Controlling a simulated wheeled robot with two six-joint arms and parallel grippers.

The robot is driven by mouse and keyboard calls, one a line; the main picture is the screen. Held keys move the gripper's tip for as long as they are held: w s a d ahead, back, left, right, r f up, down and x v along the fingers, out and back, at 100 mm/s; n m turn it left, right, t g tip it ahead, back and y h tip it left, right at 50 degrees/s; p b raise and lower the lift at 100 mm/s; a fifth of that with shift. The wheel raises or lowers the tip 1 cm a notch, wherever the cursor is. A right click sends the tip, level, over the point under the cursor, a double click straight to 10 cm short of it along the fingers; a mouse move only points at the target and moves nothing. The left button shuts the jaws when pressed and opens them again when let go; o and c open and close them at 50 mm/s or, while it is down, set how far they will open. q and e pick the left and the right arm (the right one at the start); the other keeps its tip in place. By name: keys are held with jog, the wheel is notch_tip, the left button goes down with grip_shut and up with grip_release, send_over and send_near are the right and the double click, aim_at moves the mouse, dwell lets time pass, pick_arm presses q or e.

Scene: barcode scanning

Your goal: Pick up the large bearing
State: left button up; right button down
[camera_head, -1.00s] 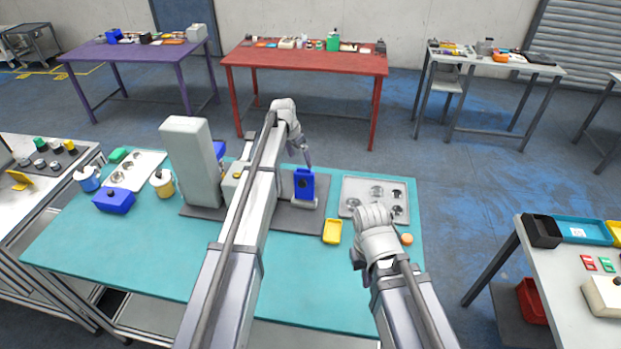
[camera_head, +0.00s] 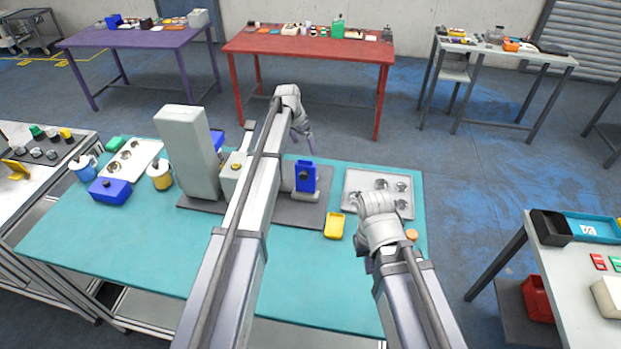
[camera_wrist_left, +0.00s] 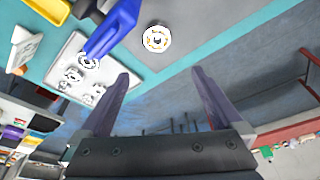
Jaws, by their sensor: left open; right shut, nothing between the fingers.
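In the left wrist view a round metal bearing (camera_wrist_left: 157,38) lies flat on the grey mat, close to the teal table's edge. It looks bigger than the bearings (camera_wrist_left: 88,61) on the pale tray (camera_head: 352,184). I cannot make it out in the head view. My left gripper (camera_head: 308,142) reaches over the far side of the table. Its fingers are open and empty in the left wrist view (camera_wrist_left: 163,95), with the bearing beyond the fingertips. My right gripper (camera_head: 362,262) is shut and empty near the table's front right, its fingers mostly hidden by its own hand.
A blue holder (camera_head: 305,172) stands on the grey mat (camera_head: 298,215), beside my left arm. A tall grey machine (camera_head: 188,150) stands left of it. The front of the teal table is clear.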

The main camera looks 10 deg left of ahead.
pick_arm(q)
notch_tip(320, 180, down, 8)
jog(key=b, duration=0.7)
jog(key=shift+f, duration=0.15)
pick_arm(e)
notch_tip(320, 180, down, 8)
pick_arm(q)
jog(key=shift+w, duration=0.1)
pick_arm(e)
jog(key=shift+w+f, duration=0.1)
pick_arm(q)
jog(key=b+x, duration=0.2)
jog(key=b, duration=0.1)
jog(key=shift+w+f, duration=0.1)
jog(key=shift+f, duration=0.2)
pick_arm(e)
notch_tip(320, 180, down, 2)
jog(key=shift+f, duration=0.25)
pick_arm(q)
jog(key=shift+d+f, duration=0.1)
pick_arm(e)
jog(key=shift+f, duration=0.1)
pick_arm(q)
jog(key=b+x, duration=0.5)
jog(key=shift+w+d, duration=0.1)
jog(key=shift+d, duration=0.2)
pick_arm(e)
notch_tip(320, 180, down, 5)
jog(key=shift+r, duration=0.2)
